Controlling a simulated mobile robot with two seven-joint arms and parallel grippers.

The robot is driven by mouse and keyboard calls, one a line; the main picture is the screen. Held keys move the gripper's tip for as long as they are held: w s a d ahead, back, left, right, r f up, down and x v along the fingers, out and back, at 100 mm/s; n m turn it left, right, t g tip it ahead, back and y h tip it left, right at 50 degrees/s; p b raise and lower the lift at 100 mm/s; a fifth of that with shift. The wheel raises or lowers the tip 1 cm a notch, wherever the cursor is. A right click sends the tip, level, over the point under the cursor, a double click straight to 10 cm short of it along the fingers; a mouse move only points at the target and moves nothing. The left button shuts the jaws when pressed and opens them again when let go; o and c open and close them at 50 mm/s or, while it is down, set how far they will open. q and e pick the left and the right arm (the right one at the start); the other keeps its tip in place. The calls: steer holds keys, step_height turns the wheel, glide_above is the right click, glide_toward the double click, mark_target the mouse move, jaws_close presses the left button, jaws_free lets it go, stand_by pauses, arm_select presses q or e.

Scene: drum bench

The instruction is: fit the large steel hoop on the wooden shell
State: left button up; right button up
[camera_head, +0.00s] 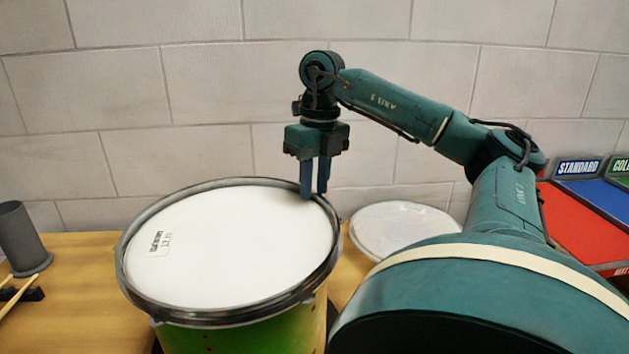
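The wooden shell (255,335), green and yellow, stands upright on the bench at the centre left, only its upper side showing. A white drumhead (225,245) with small printed marks covers its top. The large steel hoop (215,317) is a dark grey ring around the drumhead's edge, at the top of the shell. I cannot tell how snugly it sits. My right gripper (314,194) points down at the far right of the hoop, its fingers close together on either side of the rim and seemingly shut on it. My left gripper is out of view.
A smaller white drumhead (402,229) lies on the bench right of the drum. A grey cylinder (21,238) and drumsticks (18,297) are at the far left. Red (577,228) and blue (600,198) trays stand at the right. A block wall is behind.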

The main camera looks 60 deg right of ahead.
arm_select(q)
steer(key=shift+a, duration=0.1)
arm_select(e)
steer(key=shift+o, duration=0.3)
